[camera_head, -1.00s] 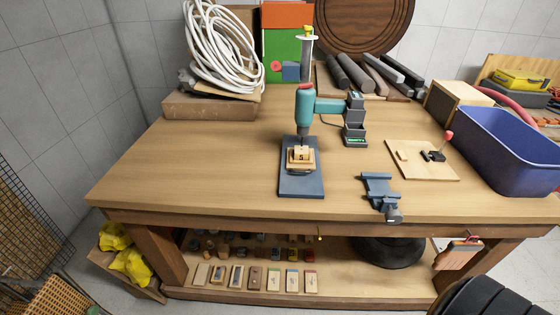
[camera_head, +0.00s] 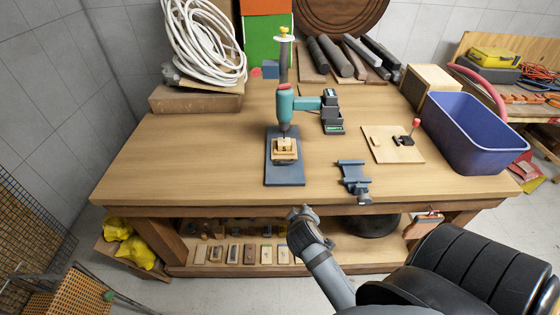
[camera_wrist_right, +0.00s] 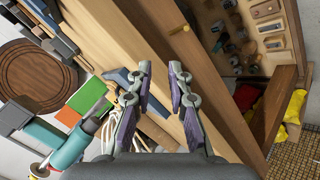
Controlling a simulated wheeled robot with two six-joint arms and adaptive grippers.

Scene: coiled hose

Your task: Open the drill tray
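The teal drill (camera_head: 285,102) stands upright on a dark base plate (camera_head: 285,178) on the workbench, over a small wooden block (camera_head: 285,150). A dark stepped holder (camera_head: 332,121) stands beside it. A small brass knob (camera_wrist_right: 181,29) sticks out at the bench's front edge in the right wrist view; it is hidden in the head view. I cannot tell which part is the drill tray. My right gripper (camera_head: 301,212) is in front of the bench's front edge. In the wrist view its two fingers (camera_wrist_right: 159,67) are apart and empty, with the knob beyond them. My left gripper is not in view.
A wooden board with a red-knobbed clamp (camera_head: 403,142) and a blue bin (camera_head: 475,132) are on the right. Coiled white hose (camera_head: 203,45) is at back left. Several blocks line the lower shelf.

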